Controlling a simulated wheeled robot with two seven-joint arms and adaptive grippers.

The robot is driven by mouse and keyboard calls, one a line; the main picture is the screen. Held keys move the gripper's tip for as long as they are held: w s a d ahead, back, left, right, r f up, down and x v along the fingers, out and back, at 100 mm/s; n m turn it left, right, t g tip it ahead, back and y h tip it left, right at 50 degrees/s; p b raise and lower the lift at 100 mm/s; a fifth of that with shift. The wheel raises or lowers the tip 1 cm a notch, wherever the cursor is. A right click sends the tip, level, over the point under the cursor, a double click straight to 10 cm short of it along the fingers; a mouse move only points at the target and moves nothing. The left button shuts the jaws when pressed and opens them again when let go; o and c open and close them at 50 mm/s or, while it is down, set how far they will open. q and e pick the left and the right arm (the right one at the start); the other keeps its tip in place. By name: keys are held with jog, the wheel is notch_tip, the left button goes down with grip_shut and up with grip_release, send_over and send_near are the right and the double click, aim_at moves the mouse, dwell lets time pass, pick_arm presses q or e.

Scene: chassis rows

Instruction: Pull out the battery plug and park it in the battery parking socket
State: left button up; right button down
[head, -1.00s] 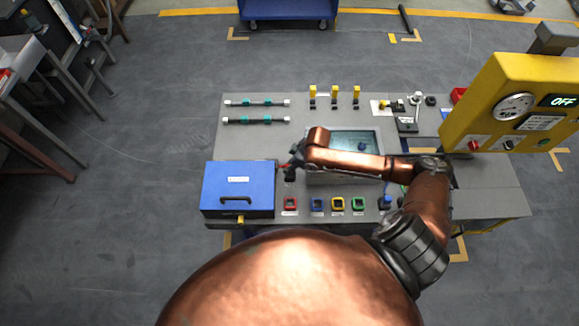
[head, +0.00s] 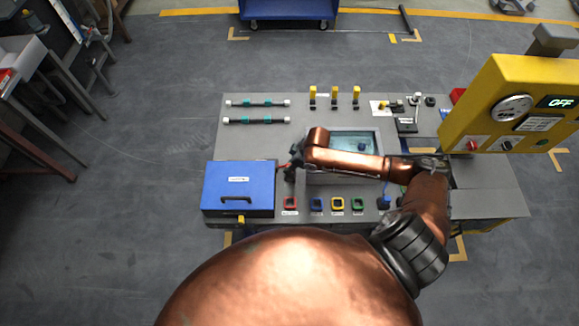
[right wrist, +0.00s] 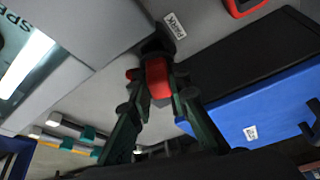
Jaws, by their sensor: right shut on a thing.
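My right gripper (head: 289,172) reaches in from the right over the bench, just right of the blue box (head: 238,188). In the right wrist view its fingers (right wrist: 152,88) are shut on a red plug (right wrist: 157,72). The plug's far end meets a dark socket (right wrist: 156,46) beside a small white label that seems to read PARK (right wrist: 174,25). I cannot tell how deep the plug sits in it. In the head view the gripper hides most of the plug and socket. My left gripper is not in view.
Red (head: 290,203), blue, yellow and green framed sockets line the bench's (head: 270,142) front edge. A screen (head: 352,143) lies under my forearm. Teal-banded rods (head: 257,120) lie at the back left. A yellow panel (head: 515,105) reading OFF stands at the right.

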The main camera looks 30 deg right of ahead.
jog(key=shift+f+b, duration=0.5)
jog(key=shift+f, duration=0.8)
jog(key=c, duration=1.7)
grip_release()
jog(key=shift+c, duration=0.2)
jog(key=v, duration=1.2)
jog(key=shift+w+a, duration=0.1)
